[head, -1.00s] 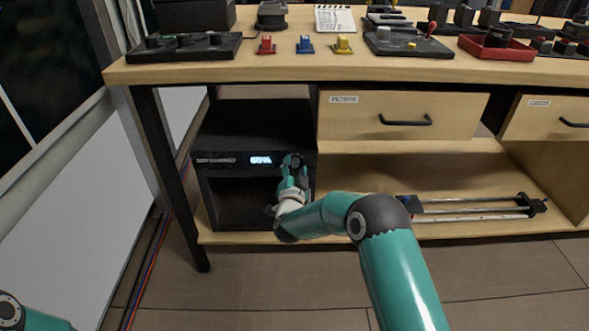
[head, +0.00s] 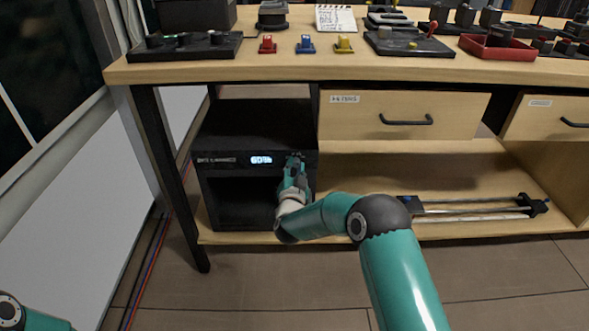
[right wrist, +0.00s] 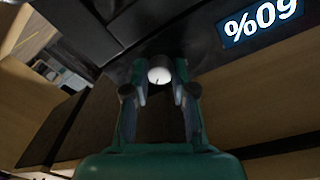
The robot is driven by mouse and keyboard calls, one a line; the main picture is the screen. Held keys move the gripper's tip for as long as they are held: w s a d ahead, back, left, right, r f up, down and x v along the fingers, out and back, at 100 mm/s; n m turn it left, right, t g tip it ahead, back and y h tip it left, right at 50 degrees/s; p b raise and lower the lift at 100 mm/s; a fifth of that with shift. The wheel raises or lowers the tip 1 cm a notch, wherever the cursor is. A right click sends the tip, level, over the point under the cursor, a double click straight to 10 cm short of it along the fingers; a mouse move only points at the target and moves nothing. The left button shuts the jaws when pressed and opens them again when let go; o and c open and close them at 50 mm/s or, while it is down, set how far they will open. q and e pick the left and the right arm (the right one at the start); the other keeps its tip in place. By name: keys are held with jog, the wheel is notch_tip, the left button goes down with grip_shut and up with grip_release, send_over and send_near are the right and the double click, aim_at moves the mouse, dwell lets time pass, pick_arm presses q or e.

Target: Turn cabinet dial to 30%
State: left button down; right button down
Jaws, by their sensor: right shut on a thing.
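The black cabinet (head: 225,175) stands on the low shelf under the left end of the bench, with an open front below its control strip. Its lit display (head: 261,160) reads 60%; it shows upside down in the right wrist view (right wrist: 262,20). The dial (right wrist: 159,75) has a pale round face with a small dark mark and sits between my right fingertips. My right gripper (head: 295,160) is shut on the dial, at the right end of the strip. In the head view the gripper hides the dial. My left gripper is out of view.
A wooden drawer (head: 350,118) with a black handle hangs to the right of the cabinet. A rail assembly (head: 475,207) lies on the low shelf at right. The bench top (head: 290,68) above holds several small devices. A black table leg (head: 175,185) stands left of the cabinet.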

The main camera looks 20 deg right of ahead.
jog(key=n, duration=0.5)
jog(key=shift+d+f+b, duration=0.1)
jog(key=shift+f+b, duration=0.05)
jog(key=shift+b, duration=0.15)
jog(key=n, duration=0.7)
jog(key=shift+t+y, duration=0.4)
jog(key=n, duration=0.6)
jog(key=shift+y, duration=0.3)
jog(key=n+p, duration=0.1)
jog(key=n, duration=0.3)
jog(key=shift+s+y, duration=0.1)
jog(key=shift+y, duration=0.2)
jog(key=shift+f+n+t, duration=0.1)
jog(key=shift+n+t, duration=0.2)
jog(key=shift+n, duration=0.7)
jog(key=shift+a, duration=0.2)
jog(key=c, duration=0.9)
grip_release()
jog(key=shift+c, duration=0.2)
jog(key=shift+d, duration=0.15)
